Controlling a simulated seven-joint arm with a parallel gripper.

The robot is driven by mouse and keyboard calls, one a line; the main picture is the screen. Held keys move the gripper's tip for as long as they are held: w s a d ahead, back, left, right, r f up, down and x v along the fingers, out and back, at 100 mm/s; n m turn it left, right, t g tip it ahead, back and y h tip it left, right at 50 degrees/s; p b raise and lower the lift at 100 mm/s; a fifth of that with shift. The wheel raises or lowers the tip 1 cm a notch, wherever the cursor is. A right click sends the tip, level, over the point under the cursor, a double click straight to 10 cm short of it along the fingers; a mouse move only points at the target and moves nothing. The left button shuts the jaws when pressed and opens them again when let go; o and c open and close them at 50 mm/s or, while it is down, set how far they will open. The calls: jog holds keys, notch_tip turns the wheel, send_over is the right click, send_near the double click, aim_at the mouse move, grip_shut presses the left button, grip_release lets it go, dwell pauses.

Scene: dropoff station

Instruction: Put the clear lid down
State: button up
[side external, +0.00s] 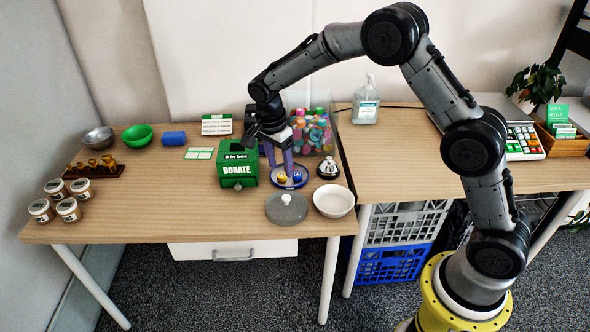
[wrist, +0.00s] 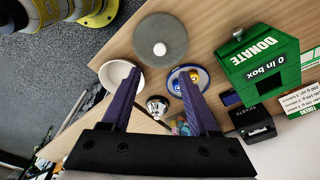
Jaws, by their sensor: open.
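The clear lid (side external: 286,210) is a round, greyish see-through disc with a white knob. It lies flat on the wooden table near the front edge, and it also shows at the top of the wrist view (wrist: 172,26). My gripper (side external: 284,174) is open, with two purple fingers spread apart and nothing between them. It points down over the small blue-rimmed dish (side external: 301,183), behind the lid in the side view. In the wrist view the fingertips (wrist: 160,77) are apart from the lid's knob.
A white bowl (side external: 334,203) stands right of the lid. A service bell (side external: 328,168) is behind the bowl. The green donation box (side external: 237,168) is left of my gripper, and a clear bin of colourful items (side external: 314,134) stands behind.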

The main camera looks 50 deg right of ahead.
jog(key=s+r+n+t+y, duration=0.1)
jog(key=s+r+n+t, duration=0.2)
jog(key=s+r+n, duration=0.95)
jog(key=s+r+n+t, duration=0.2)
jog(key=s+r+n, duration=0.2)
jog(key=s, duration=1.6)
jog(key=shift+s+r+n+t+y, duration=0.15)
jog(key=shift+n+t+y, duration=0.2)
jog(key=shift+n, duration=0.4)
